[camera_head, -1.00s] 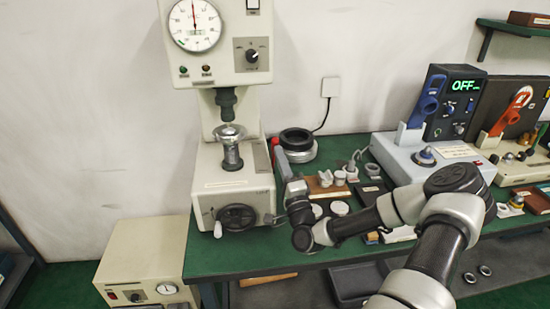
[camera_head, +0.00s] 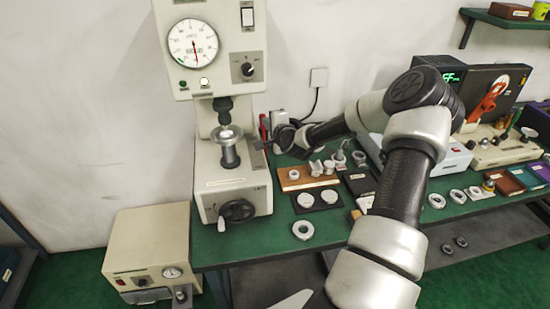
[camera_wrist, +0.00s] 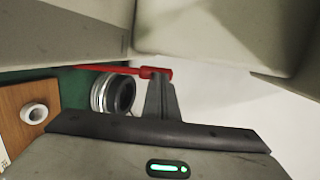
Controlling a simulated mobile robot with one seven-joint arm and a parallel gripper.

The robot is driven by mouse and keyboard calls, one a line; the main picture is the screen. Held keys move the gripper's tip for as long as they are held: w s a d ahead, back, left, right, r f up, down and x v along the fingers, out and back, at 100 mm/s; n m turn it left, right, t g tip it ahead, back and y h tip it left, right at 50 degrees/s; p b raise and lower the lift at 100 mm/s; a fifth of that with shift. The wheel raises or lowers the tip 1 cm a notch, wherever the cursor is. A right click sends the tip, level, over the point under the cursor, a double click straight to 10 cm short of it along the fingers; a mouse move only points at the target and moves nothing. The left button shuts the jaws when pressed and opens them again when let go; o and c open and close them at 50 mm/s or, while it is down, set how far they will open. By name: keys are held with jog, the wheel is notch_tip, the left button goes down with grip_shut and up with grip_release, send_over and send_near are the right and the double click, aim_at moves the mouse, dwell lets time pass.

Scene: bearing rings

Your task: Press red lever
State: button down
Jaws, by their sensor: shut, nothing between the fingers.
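The red lever (camera_head: 264,128) sticks out at the right side of the pale bench machine (camera_head: 232,183) and is small in the head view. In the wrist view the red lever (camera_wrist: 112,69) runs across the upper left, its thicker red end at my fingertips. My gripper (camera_head: 259,144) is beside the machine's right side, close to the lever. In the wrist view my gripper (camera_wrist: 158,76) is shut and empty, its tips overlapping the lever end. I cannot tell whether they touch. A metal ring stands on the machine's support (camera_head: 229,150).
Dark and metallic rings (camera_wrist: 113,93) lie beside the machine. Trays and loose rings (camera_head: 303,230) cover the green bench (camera_head: 265,238) to the right. My forearm passes over them.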

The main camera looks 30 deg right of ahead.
jog(key=shift+b+x, duration=0.8)
jog(key=shift+x, duration=0.3)
jog(key=shift+w+d+r, duration=0.15)
jog(key=shift+d+r, duration=0.05)
jog(key=shift+r, duration=0.25)
